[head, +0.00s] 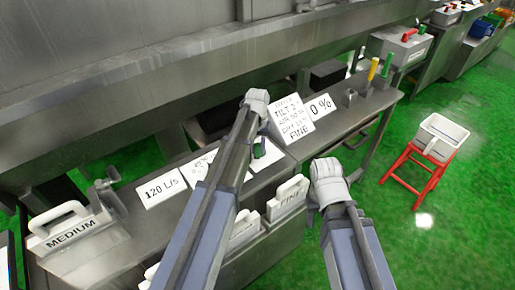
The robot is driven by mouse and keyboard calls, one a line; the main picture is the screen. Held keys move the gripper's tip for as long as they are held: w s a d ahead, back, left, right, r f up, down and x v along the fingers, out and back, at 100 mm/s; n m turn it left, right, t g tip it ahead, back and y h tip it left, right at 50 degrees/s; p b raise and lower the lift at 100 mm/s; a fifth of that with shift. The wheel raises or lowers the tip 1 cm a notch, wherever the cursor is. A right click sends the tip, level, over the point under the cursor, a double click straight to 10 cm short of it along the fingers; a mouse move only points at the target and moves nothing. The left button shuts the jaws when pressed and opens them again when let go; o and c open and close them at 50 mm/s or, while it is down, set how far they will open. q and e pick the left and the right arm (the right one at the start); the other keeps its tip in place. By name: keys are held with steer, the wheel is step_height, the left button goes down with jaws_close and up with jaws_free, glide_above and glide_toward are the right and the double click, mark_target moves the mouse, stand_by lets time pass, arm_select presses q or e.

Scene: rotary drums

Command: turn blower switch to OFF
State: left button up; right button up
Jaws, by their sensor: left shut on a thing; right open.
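My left gripper (257,101) is over the metal control bench, just left of a white sign (293,118) that reads TILT, AIR, DRY and FINE. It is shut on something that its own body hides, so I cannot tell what. A green handle (260,149) shows on a white plate just right of my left arm. I cannot read any ON or OFF label, and no blower switch can be made out for certain. My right gripper (327,173) is open and apart from the bench controls, in front of the bench edge.
A "120 L/s" sign (163,190), a "0 %" sign (320,106) and yellow (373,69) and green (387,66) levers are on the bench. White MEDIUM (72,236) and FINE (289,199) containers stand along it. A red stool (412,179) holds a white bin (441,135); green floor surrounds it.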

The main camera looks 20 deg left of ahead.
arm_select(q)
jaws_close()
stand_by(0.8)
steer(key=shift+d, duration=0.1)
steer(key=d+n, duration=0.1)
steer(key=n, duration=0.2)
steer(key=shift+w+d, duration=0.2)
steer(key=n, duration=0.1)
steer(key=d+n, duration=0.1)
steer(key=shift+w+d+n, duration=0.1)
steer(key=shift+w+n, duration=0.2)
steer(key=shift+w, duration=0.1)
steer(key=n, duration=0.1)
steer(key=w+d+n, duration=0.1)
steer(key=n, duration=0.1)
steer(key=shift+w+d+n, duration=0.15)
steer(key=shift+n, duration=0.15)
steer(key=w+n, duration=0.1)
steer(key=n, duration=0.1)
steer(key=w+d+n, duration=0.1)
steer(key=n, duration=0.1)
steer(key=shift+n, duration=0.3)
steer(key=shift+w+n, duration=0.55)
steer(key=shift+n, duration=0.45)
steer(key=shift+w+n, duration=0.5)
steer(key=shift+n, duration=0.5)
steer(key=shift+w, duration=0.1)
